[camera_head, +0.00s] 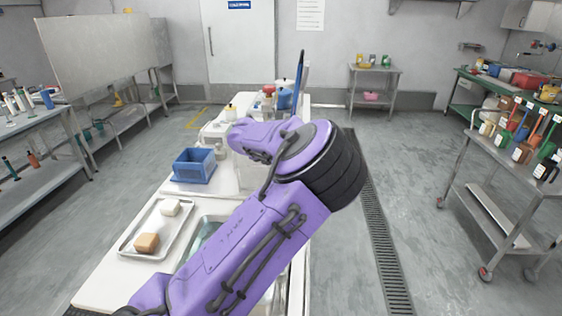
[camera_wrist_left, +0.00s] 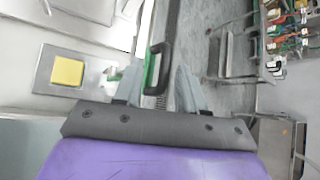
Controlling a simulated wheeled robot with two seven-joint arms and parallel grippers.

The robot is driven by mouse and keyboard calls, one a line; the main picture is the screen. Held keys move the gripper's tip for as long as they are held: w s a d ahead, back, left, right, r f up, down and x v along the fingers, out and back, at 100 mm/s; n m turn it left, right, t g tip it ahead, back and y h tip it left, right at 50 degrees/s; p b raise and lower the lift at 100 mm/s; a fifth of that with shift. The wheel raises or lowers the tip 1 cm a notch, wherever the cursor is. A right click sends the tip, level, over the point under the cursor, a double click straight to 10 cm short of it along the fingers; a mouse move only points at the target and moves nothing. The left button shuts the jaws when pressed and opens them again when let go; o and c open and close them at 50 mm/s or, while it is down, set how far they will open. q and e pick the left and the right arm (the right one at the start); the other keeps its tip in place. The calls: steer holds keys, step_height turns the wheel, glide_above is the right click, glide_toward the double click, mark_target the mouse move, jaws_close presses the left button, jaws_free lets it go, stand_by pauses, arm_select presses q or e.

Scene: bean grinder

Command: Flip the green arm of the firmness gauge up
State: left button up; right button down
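The green arm (camera_wrist_left: 149,72) of the gauge shows in the left wrist view, with a black loop handle (camera_wrist_left: 160,62) beside it. My left gripper (camera_wrist_left: 157,82) is open, with one grey finger on each side of the green arm and handle. I cannot tell whether the fingers touch them. In the head view my purple arm covers the middle of the bench and hides the gauge and the left gripper's fingers. My right gripper is not in view.
The white bench (camera_head: 105,283) holds a tray (camera_head: 133,232) with a tan block (camera_head: 147,243) and a white block (camera_head: 170,208), a blue bin (camera_head: 194,166) and a blue pot (camera_head: 285,99). A yellow square (camera_wrist_left: 67,71) lies left of my fingers.

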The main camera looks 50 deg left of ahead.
arm_select(q)
steer(key=v, duration=0.5)
steer(key=shift+a+b, duration=0.1)
steer(key=shift+b, duration=0.25)
steer(key=shift+s, duration=0.1)
